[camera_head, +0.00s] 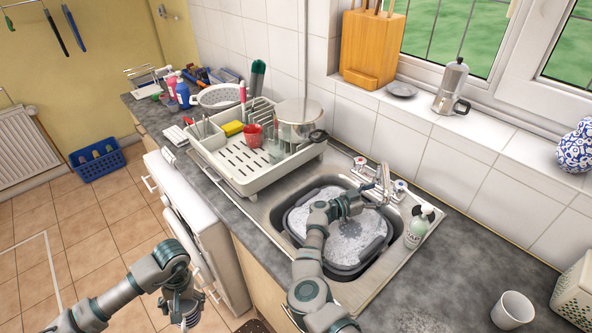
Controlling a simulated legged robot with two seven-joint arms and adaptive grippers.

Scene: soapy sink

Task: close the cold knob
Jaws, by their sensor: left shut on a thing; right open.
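The tap (384,177) stands at the back edge of the sink, with one knob (360,164) to its left and another knob (400,186) to its right. My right gripper (376,203) is open over the basin, close to the tap spout and a little left of the right knob. Its fingertips are small and hard to make out. My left gripper (186,316) points down in front of the cabinets, far from the tap. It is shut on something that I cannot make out.
A grey tub (373,262) of foamy water sits in the sink under my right arm. A soap bottle (419,226) stands right of the basin. A dish rack (252,185) with a pot is left of it. A mug (512,310) stands at the front right.

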